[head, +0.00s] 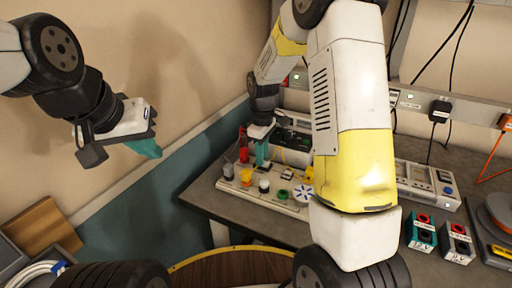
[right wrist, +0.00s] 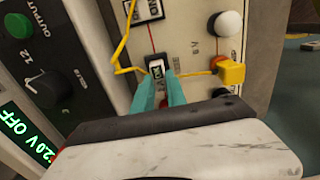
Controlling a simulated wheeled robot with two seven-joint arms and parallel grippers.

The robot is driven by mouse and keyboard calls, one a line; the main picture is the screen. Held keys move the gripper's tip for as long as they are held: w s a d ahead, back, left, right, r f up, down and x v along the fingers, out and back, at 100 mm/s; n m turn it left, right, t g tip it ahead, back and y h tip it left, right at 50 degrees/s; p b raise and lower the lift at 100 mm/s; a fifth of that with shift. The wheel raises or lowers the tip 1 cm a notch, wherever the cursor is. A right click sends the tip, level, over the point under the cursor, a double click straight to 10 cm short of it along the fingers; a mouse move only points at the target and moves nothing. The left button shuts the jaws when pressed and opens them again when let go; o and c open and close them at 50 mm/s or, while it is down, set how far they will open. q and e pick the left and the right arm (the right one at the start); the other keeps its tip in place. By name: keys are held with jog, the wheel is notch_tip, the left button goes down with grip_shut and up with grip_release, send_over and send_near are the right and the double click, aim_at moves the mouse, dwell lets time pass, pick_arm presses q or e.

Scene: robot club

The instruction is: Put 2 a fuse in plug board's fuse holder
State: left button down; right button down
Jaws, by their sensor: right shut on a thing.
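The plug board (head: 286,205) lies on the bench, with several coloured parts on it. My right gripper (head: 262,152) reaches down to its far left part. In the right wrist view, my right gripper's teal fingertips (right wrist: 161,86) are shut on a small pale and dark piece (right wrist: 157,70), apparently the fuse, at the spot on the board where a red line ends. The fuse holder there is mostly covered, and I cannot tell whether the fuse is seated. My left gripper (head: 146,148) hangs empty in the air at left, away from the bench; its jaw gap is not clear.
A yellow plug (right wrist: 230,71) with a yellow wire sits by the fingers, below a white knob (right wrist: 228,24). A power supply with a green display (right wrist: 25,136) stands close at left. A round wooden top (head: 230,268) is in front.

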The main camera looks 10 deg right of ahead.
jog(key=shift+f, duration=0.15)
jog(key=c, duration=1.3)
grip_release()
jog(key=shift+c, duration=0.2)
notch_tip(320, 180, up, 12)
jog(key=s+d+r+m+t+y, duration=0.1)
jog(key=s+r+m+t, duration=0.2)
jog(key=s, duration=0.8)
jog(key=s+d+r+m+t+y, duration=0.1)
jog(key=s+r+m, duration=0.5)
jog(key=s, duration=0.6)
jog(key=shift+s+d+m+t, duration=0.15)
jog(key=shift+d+m+t, duration=0.6)
jog(key=shift+t, duration=0.35)
